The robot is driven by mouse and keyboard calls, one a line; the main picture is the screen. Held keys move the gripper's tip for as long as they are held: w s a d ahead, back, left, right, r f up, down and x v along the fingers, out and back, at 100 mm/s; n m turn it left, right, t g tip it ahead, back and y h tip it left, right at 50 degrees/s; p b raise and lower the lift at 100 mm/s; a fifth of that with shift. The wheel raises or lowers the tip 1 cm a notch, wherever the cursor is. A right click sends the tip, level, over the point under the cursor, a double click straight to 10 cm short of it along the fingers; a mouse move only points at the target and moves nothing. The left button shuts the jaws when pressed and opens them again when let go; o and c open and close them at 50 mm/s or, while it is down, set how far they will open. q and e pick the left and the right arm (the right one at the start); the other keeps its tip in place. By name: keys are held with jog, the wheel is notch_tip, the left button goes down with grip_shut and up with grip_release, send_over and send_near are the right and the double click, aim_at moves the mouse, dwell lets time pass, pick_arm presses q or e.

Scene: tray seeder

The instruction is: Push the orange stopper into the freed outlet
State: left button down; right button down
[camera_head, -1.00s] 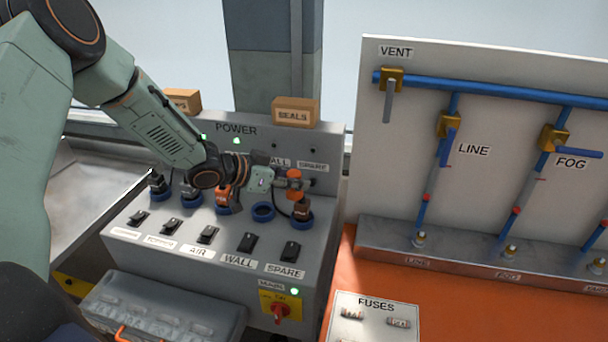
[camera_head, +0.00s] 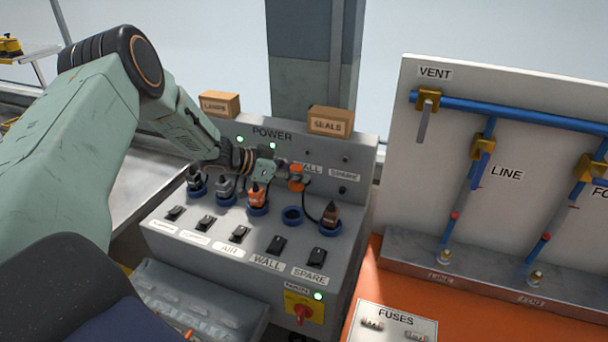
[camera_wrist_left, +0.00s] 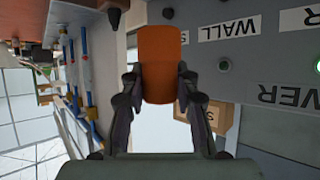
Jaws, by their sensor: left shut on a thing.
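My left gripper (camera_head: 283,173) is shut on the orange stopper (camera_head: 297,182) and holds it in the air over the sloped power panel. The wrist view shows the stopper (camera_wrist_left: 160,58) between both fingers (camera_wrist_left: 158,88). My right gripper is not in view.
A dark plug (camera_head: 330,213) stands in the SPARE outlet just right of the empty ring. An orange plug (camera_head: 258,197) and grey ones (camera_head: 224,188) fill outlets to the left. The SEALS box (camera_head: 330,122) sits on the panel's top. Switches (camera_head: 277,246) line the front.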

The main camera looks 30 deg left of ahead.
pick_arm(q)
jog(key=shift+w+a, duration=0.2)
jog(key=shift+a, duration=0.65)
jog(key=shift+f, duration=0.1)
jog(key=shift+f+b, duration=3.8)
jog(key=shift+f, duration=1.7)
jog(key=shift+f, duration=0.25)
jog(key=shift+s+f, duration=0.1)
jog(key=shift+f, duration=0.25)
jog(key=c, duration=0.9)
grip_release()
jog(key=shift+c, duration=0.2)
